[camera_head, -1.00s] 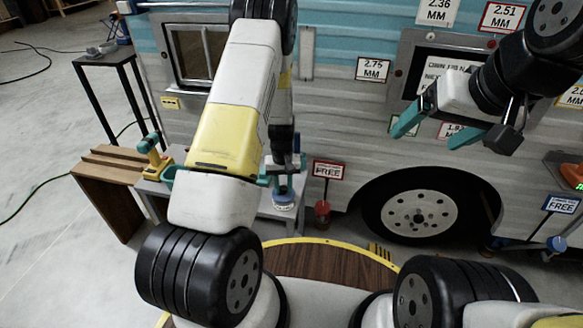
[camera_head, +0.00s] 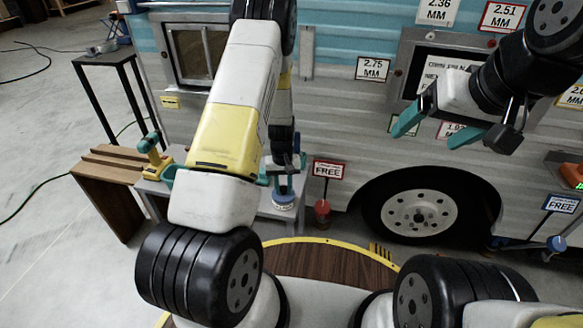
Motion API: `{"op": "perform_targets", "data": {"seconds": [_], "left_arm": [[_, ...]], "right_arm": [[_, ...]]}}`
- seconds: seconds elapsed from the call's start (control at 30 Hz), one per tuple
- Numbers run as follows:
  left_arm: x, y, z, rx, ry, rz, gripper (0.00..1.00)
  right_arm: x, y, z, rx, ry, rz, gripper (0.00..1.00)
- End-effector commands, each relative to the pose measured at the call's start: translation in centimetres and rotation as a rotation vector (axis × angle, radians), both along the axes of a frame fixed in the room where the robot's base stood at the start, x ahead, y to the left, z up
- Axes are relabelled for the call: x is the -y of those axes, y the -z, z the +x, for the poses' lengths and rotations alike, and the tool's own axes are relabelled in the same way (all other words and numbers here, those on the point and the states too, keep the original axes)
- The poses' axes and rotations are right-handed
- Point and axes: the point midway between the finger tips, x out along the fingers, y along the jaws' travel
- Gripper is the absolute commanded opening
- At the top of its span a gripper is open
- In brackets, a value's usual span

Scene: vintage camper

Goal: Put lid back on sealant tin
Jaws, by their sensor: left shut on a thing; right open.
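A small sealant tin (camera_head: 284,204), white with a blue top part, stands on the grey bench beyond my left forearm. My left gripper (camera_head: 283,182) points down directly over it, its teal fingers shut on what looks like the lid. The lid is too small and too covered by the fingers to make out clearly. I cannot tell whether it touches the tin. My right gripper (camera_head: 428,128) is open and empty, held up in front of the camper wall at the right.
The grey bench (camera_head: 262,207) also carries a yellow and teal power tool (camera_head: 155,160). A wooden step stool (camera_head: 108,180) stands to its left. A red container (camera_head: 322,210) is right of the bench, beside the camper wheel (camera_head: 420,213). My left arm hides part of the bench.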

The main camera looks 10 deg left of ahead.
Motion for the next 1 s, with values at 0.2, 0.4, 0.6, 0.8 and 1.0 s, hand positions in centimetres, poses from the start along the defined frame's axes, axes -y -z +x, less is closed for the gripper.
{"op": "perform_targets", "data": {"seconds": [0.2,0.4,0.6,0.8,1.0], "left_arm": [[0.00,0.01,0.00,0.000,0.000,0.000,0.00],[0.00,0.01,0.00,0.000,0.000,0.000,0.51],[0.00,0.00,0.00,0.000,0.000,0.000,0.51],[0.00,0.01,-0.01,0.000,0.000,0.000,0.73],[0.00,0.01,-0.01,0.000,0.000,0.000,0.73]], "right_arm": [[0.00,0.00,0.00,0.000,0.000,0.000,0.84],[0.00,0.00,0.00,0.000,0.000,0.000,0.84],[0.00,0.00,0.00,0.000,0.000,0.000,0.84],[0.00,0.00,0.00,0.000,0.000,0.000,0.84],[0.00,0.00,0.00,0.000,0.000,0.000,0.84]]}}
